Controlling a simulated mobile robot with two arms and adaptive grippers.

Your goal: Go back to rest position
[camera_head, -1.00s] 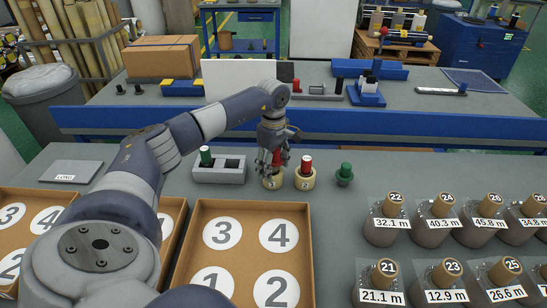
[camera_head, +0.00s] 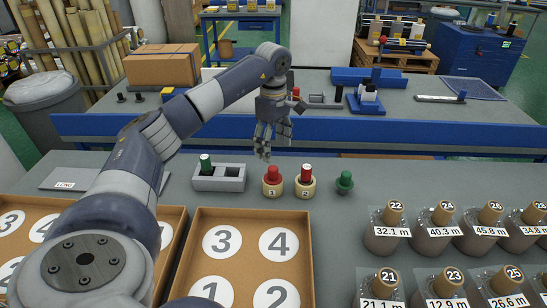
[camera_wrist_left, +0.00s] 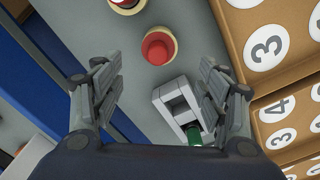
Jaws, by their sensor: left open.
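My left gripper (camera_head: 268,150) is open and empty, raised above the grey table just behind the small stamps. In the left wrist view its two fingers (camera_wrist_left: 160,92) stand wide apart with nothing between them touching. A red-topped piece marked 1 (camera_head: 272,182) stands upright on the table, just below and in front of the gripper; its red top also shows in the left wrist view (camera_wrist_left: 157,47). A red-topped piece marked 2 (camera_head: 305,182) stands beside it. A grey two-slot holder (camera_head: 219,180) with a green-topped piece (camera_head: 206,164) in its left slot is to the left. My right gripper is not seen.
A green knob (camera_head: 345,181) stands right of the red pieces. Trays with numbered circles (camera_head: 252,216) lie in front. Several labelled rolls (camera_head: 383,234) stand at right. A blue-edged bench (camera_head: 430,130) is behind. The table between the green knob and the rolls is clear.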

